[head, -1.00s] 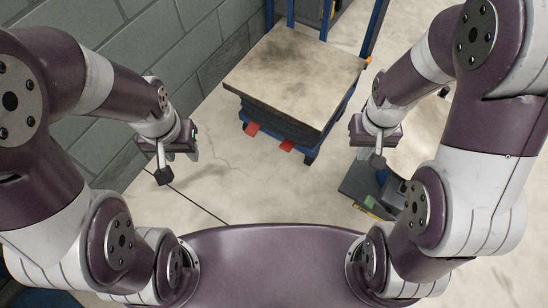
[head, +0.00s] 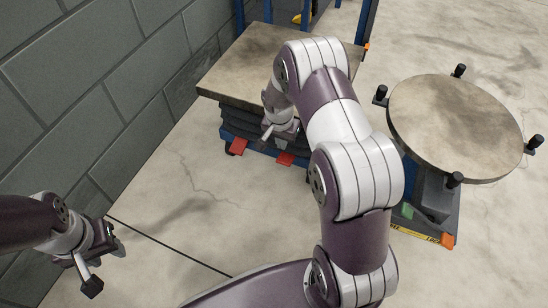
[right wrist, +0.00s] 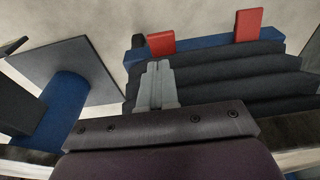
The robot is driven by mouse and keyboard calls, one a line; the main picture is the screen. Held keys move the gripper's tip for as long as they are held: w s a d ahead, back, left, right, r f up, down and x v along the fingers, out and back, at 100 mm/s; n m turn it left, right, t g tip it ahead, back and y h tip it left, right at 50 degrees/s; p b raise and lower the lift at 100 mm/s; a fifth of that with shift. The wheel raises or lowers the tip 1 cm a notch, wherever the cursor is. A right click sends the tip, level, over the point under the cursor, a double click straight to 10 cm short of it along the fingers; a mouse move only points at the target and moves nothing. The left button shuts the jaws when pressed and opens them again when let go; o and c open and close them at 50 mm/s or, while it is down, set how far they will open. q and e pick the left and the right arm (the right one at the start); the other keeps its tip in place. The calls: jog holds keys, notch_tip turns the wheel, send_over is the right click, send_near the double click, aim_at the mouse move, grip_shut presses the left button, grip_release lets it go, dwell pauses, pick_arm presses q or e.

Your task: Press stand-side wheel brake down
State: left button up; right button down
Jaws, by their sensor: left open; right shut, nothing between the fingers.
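The lift cart has two red brake pedals at its near foot. The stand-side brake pedal (head: 285,159) is the right one in the head view; in the right wrist view it is the left red tab (right wrist: 161,43). The other pedal (head: 239,146) also shows in the right wrist view (right wrist: 248,25). My right gripper (head: 287,144) is at the cart's near side, just above the stand-side pedal. Its closed grey fingers (right wrist: 156,76) appear close to that pedal; contact cannot be told. My left gripper (head: 112,240) is open and empty, near the wall at lower left.
The cart's worn top (head: 235,75) overhangs its dark bellows (right wrist: 215,80). A stand with a round top (head: 455,125) and black knobs is right of the cart; its blue post (right wrist: 62,103) shows in the right wrist view. A block wall (head: 90,100) bounds the left.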

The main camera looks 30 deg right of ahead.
aim_at(283, 164)
jog(key=f+b, duration=0.2)
jog(key=f, duration=0.1)
jog(key=d+f+b, duration=0.1)
jog(key=f+b, duration=0.1)
jog(key=f, duration=0.1)
jog(key=w+f+b, duration=0.1)
jog(key=f+b, duration=0.1)
jog(key=f, duration=0.2)
jog(key=shift+d+b, duration=0.15)
jog(key=shift+b, duration=0.15)
jog(key=shift+s+a+f+p, duration=0.2)
jog(key=shift+a+f+p, duration=0.1)
jog(key=shift+f+p, duration=0.05)
jog(key=shift+s+a+f, duration=0.15)
jog(key=shift+a+f, duration=0.05)
jog(key=shift+f, duration=0.45)
jog(key=shift+s+a+f, duration=0.15)
jog(key=shift+s+f, duration=0.05)
jog(key=shift+f, duration=0.5)
jog(key=shift+s+a+f, duration=0.15)
jog(key=shift+a+f, duration=0.05)
jog(key=shift+f, duration=0.45)
jog(key=shift+f, duration=0.1)
